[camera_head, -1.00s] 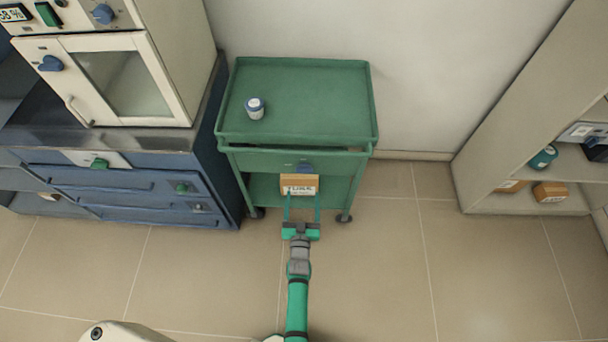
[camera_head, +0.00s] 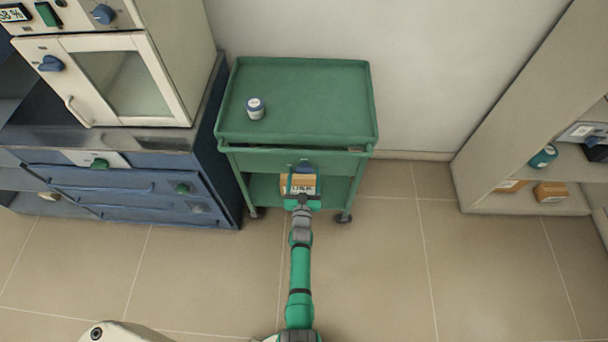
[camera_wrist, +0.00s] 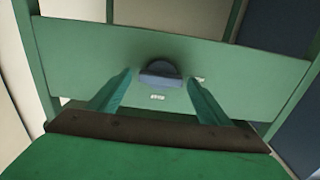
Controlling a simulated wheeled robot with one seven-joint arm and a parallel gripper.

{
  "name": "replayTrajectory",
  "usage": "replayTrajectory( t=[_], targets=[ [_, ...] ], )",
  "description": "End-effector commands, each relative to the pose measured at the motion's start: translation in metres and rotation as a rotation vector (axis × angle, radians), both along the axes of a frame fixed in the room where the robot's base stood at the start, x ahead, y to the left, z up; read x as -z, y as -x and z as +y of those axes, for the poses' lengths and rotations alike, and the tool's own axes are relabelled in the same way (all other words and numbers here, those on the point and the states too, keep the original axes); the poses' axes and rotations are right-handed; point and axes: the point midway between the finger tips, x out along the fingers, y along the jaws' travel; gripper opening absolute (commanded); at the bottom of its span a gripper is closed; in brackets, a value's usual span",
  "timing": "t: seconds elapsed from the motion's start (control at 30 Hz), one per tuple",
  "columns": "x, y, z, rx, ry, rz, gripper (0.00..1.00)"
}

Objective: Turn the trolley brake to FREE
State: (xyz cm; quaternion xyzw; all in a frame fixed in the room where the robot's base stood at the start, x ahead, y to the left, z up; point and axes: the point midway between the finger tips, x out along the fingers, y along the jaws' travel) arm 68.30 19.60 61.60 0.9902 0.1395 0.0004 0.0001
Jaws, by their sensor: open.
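The green trolley (camera_head: 300,145) stands against the wall, with a blue brake knob (camera_head: 303,167) on its front panel. In the wrist view the blue knob (camera_wrist: 160,73) sits on the green panel, with a small white label below it and another pale mark to its right. The labels are too small to read. My gripper (camera_wrist: 158,90) is open, its two green fingers apart on either side of the knob in the picture, and nothing is between them. In the head view my gripper (camera_head: 302,182) is in front of the trolley, just below the knob.
A jar (camera_head: 255,108) stands on the trolley top. A cardboard box (camera_head: 312,186) is on the trolley's lower shelf, partly hidden by my gripper. Blue drawers (camera_head: 130,190) under a furnace (camera_head: 120,80) are at left, shelves (camera_head: 520,120) at right. The floor between is clear.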

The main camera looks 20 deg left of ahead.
Motion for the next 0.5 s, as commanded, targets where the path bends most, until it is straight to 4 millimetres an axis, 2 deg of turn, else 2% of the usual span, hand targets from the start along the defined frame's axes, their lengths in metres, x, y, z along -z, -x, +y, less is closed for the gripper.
replayTrajectory(
  t=[0.17,0.33,0.5],
  targets=[
    [0.0003,0.0003,0.0000,0.000,0.000,0.000,0.72],
    [0.0003,0.0004,-0.0001,0.000,0.000,0.001,0.31],
    [0.0004,0.0005,-0.0004,0.000,-0.003,0.002,0.31]
  ],
)
